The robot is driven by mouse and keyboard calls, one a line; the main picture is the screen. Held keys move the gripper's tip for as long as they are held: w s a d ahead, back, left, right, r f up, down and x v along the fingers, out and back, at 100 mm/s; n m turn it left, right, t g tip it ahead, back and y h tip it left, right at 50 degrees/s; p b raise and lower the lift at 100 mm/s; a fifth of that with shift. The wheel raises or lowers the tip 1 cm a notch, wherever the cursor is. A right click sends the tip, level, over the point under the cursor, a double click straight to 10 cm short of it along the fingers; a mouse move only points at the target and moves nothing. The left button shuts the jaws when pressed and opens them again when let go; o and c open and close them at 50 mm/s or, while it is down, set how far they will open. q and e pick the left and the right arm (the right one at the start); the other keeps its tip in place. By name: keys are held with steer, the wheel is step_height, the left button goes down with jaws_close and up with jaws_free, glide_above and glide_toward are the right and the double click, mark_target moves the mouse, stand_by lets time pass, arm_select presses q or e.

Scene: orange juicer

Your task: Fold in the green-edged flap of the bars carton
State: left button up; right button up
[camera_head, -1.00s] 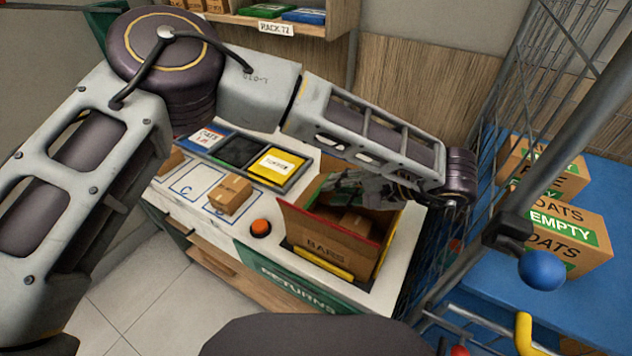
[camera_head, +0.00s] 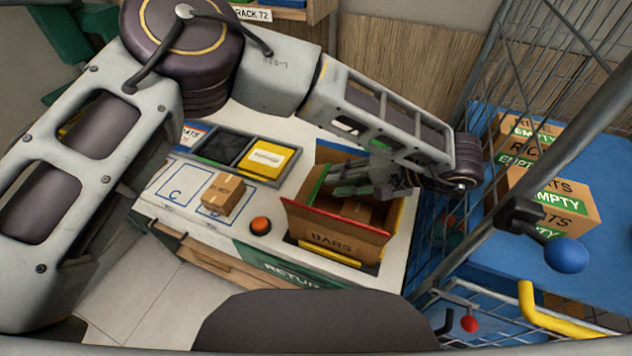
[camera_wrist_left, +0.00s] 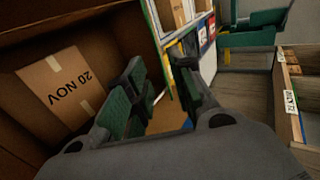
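The bars carton (camera_head: 345,238) stands open on the counter with coloured edges on its flaps. The green-edged flap (camera_head: 318,183) is at its left side and looks raised. My left gripper (camera_head: 338,181) reaches in from the right over the open carton, its fingers pointing left close to this flap. In the left wrist view the fingers (camera_wrist_left: 162,78) are apart, with a gap between them; brown board shows there. Whether the fingers touch the flap is unclear. A box marked 20 NOV (camera_wrist_left: 62,85) lies inside the carton. My right gripper is out of view.
The yellow-edged flap (camera_head: 330,254) hangs at the carton's front. A small box (camera_head: 223,194) and an orange button (camera_head: 260,225) are to the left. A wire cage (camera_head: 440,235) stands close on the right, with boxes marked EMPTY (camera_head: 548,203) on a blue surface beyond.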

mark_target(316, 183)
arm_select(q)
steer(key=b+x, duration=0.3)
steer(key=x, duration=0.3)
steer(key=shift+a+f+b, duration=0.2)
steer(key=shift+f+b, duration=0.05)
steer(key=shift+b, duration=0.05)
steer(key=shift+w+a+f, duration=0.25)
steer(key=shift+a, duration=0.15)
jaws_close()
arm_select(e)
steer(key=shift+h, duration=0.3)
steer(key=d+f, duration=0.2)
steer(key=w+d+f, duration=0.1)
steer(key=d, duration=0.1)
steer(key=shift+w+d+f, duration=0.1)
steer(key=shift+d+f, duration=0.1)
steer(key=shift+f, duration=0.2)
